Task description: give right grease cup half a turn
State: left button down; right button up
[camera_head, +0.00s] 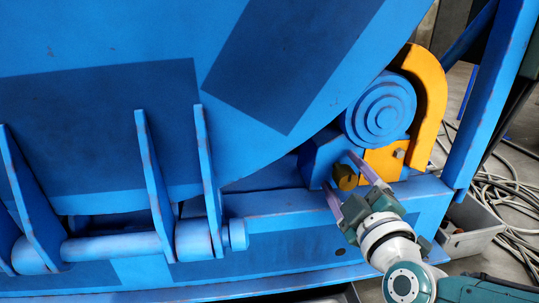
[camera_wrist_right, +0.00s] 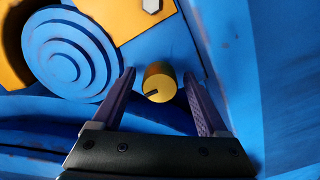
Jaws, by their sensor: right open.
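The right grease cup (camera_head: 345,177) is a small brass-yellow cylinder on the blue bearing block (camera_head: 318,158), below the round stepped bearing cover (camera_head: 379,112). In the right wrist view the grease cup (camera_wrist_right: 159,82) shows its round end with a dark slot or mark. My right gripper (camera_head: 343,172) is open, with its two purple fingers on either side of the cup. In the wrist view the right gripper's fingers (camera_wrist_right: 160,78) flank the cup with a gap on each side, and I see no contact. My left gripper is not in view.
An orange guard (camera_head: 430,98) curves around the bearing cover on the right. A blue post (camera_head: 493,100) rises beyond it. A grey bin (camera_head: 470,226) and coiled cables (camera_head: 510,200) lie on the floor at right. Blue brackets (camera_head: 155,180) stand at left.

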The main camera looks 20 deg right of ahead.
jog(key=shift+d, duration=0.1)
jog(key=c, duration=0.4)
grip_shut()
jog(key=shift+m, duration=0.4)
